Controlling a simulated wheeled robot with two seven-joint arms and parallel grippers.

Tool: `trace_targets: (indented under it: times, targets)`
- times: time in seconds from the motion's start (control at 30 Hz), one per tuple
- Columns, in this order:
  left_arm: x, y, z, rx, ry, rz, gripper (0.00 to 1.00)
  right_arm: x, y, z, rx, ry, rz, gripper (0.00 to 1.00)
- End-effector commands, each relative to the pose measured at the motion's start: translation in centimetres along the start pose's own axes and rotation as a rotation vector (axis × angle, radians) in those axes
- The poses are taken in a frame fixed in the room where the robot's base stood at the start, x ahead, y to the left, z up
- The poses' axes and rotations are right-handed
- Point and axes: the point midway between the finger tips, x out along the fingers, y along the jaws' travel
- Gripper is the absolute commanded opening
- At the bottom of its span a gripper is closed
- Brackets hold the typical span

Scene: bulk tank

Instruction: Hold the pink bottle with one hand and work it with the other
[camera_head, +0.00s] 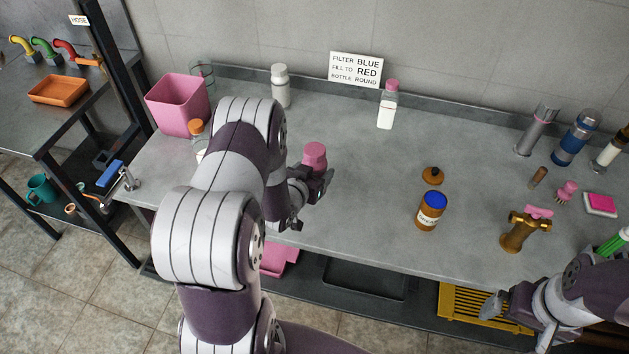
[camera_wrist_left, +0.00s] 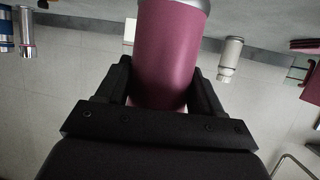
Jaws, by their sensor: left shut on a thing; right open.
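The pink bottle (camera_head: 315,155) stands up out of my left gripper (camera_head: 312,188) above the left-middle of the counter. My left arm hides much of that area. In the left wrist view the bottle (camera_wrist_left: 168,55) is pink with a pale grey band at the picture's top edge, and sits between both fingers of the left gripper (camera_wrist_left: 163,90), which is shut on it. My right gripper (camera_head: 507,305) is open and empty at the lower right, by the counter's front edge, far from the bottle.
A brown jar (camera_head: 431,212) with a blue top, a brown lid (camera_head: 433,175) and a brass tap (camera_head: 524,230) stand on the counter. A white bottle with a pink cap (camera_head: 387,107) and a white bottle (camera_head: 281,88) are behind. A pink bin (camera_head: 180,105) is left. The middle counter is clear.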

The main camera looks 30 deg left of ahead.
Motion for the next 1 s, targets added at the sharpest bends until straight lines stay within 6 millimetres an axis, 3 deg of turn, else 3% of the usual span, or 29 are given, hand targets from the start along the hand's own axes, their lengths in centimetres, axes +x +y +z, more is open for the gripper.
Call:
trace_targets:
  times: [0.1,0.33,0.77,0.8,0.87,1.0]
  targets:
    - [0.1,0.0,0.3,0.0,0.0,0.0,0.0,0.0,0.0,0.0,0.0,0.0,0.0,1.0]
    - [1.4,0.0,3.3,-0.001,0.0,0.001,0.0,-0.1,0.0,0.0,0.0,0.0,0.0,1.0]
    - [1.7,0.0,4.0,0.0,0.002,0.0,0.0,0.4,0.0,0.0,0.0,0.0,0.0,1.0]
    - [1.7,0.0,4.0,0.0,0.001,0.0,0.77,0.2,0.0,0.0,0.0,0.0,0.0,1.0]
    - [1.6,0.0,3.9,0.0,0.001,0.0,0.92,0.2,0.0,0.0,0.0,0.0,0.0,1.0]
    - [1.6,0.0,3.9,0.0,0.0,0.0,0.92,0.2,0.0,0.0,0.0,0.0,0.0,1.0]
